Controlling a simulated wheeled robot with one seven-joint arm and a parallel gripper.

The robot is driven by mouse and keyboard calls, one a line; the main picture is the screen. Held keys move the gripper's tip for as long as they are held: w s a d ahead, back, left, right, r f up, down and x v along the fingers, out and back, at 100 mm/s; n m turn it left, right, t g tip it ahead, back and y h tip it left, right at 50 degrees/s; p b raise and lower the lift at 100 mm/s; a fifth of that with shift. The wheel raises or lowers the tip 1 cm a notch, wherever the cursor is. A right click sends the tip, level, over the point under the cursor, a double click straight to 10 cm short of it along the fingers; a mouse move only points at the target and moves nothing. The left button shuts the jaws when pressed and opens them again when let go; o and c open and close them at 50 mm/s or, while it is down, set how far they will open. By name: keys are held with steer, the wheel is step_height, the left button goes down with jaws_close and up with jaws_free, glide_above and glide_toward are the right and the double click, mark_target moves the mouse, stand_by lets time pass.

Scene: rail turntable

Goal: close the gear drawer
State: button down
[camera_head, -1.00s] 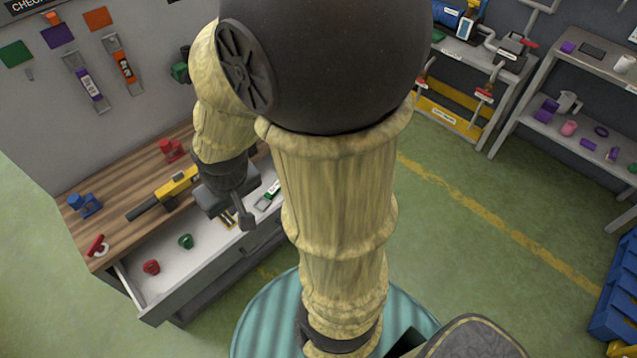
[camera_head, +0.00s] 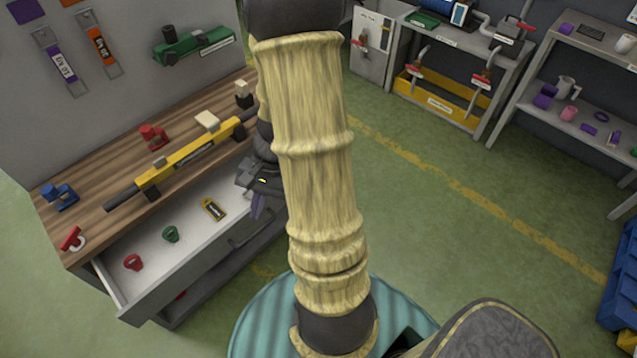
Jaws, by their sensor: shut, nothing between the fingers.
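The gear drawer (camera_head: 205,275) stands open below the wooden bench top, its grey front facing the lower right. Its pale tray (camera_head: 190,254) holds a red item (camera_head: 132,262), a green item (camera_head: 170,233) and a yellow-and-black item (camera_head: 213,208). A dark handle (camera_head: 250,229) shows on the drawer front. My gripper (camera_head: 259,190) is shut and empty near the drawer's right end, partly hidden behind my arm. I cannot tell whether it touches the drawer. My arm also hides the drawer's far right corner.
The bench top (camera_head: 100,190) bears a long yellow-and-black tool (camera_head: 187,163), red and blue clamp-like items and a red-handled piece. To the right are a workbench with a yellow bin (camera_head: 440,103), a shelf (camera_head: 560,130) and blue crates (camera_head: 622,285). The green floor between is open.

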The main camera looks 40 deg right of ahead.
steer(key=w+d+f+m+t+y+b, duration=0.2)
steer(key=d+f+m+t+b, duration=0.3)
steer(key=d+f+m, duration=0.25)
steer(key=w+d+f+m+t+y+b, duration=0.25)
steer(key=d+f+m+t+b, duration=0.3)
steer(key=f, duration=0.35)
steer(key=s+d+f+m+t+h+b, duration=0.2)
steer(key=s+d+f+m+t+h, duration=0.1)
steer(key=d, duration=0.6)
steer(key=s+d+f+m+t+h+b, duration=0.3)
steer(key=d+f+m+t+h, duration=0.2)
steer(key=d, duration=0.5)
step_height(320, 180, down, 2)
steer(key=m+h, duration=0.1)
steer(key=m, duration=0.2)
steer(key=shift+s+f+m, duration=0.15)
steer(key=shift+m, duration=0.15)
steer(key=w, duration=1.4)
steer(key=shift+a+b, duration=0.2)
steer(key=shift+b, duration=0.15)
steer(key=shift+w, duration=0.1)
